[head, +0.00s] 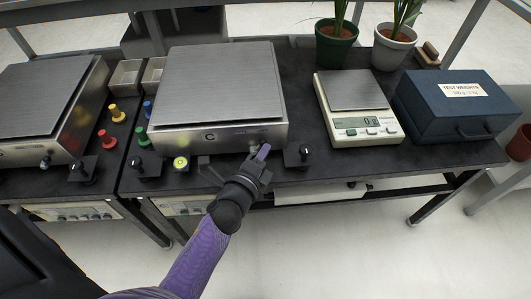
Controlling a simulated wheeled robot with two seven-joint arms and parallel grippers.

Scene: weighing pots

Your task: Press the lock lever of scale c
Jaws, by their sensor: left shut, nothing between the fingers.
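Scale c (217,88) is the large flat weighing platform in the middle of the bench, with a "C" on its silver front face. Its front carries a small silver knob (252,147) near the right end. Black upright handles on plates stand at its front corners, one at the right (303,153) and one at the left (143,168). I cannot tell which part is the lock lever. My left gripper (262,153) is shut and empty, its purple tip right by the knob; contact cannot be told. My right gripper is not in view.
Another large scale (42,95) is at the left. Coloured knobbed weights (108,139) stand between the two. A small digital scale (357,105), a blue test-weights box (455,105) and potted plants (336,48) are at the right. A yellow-green round item (181,163) lies at the front edge.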

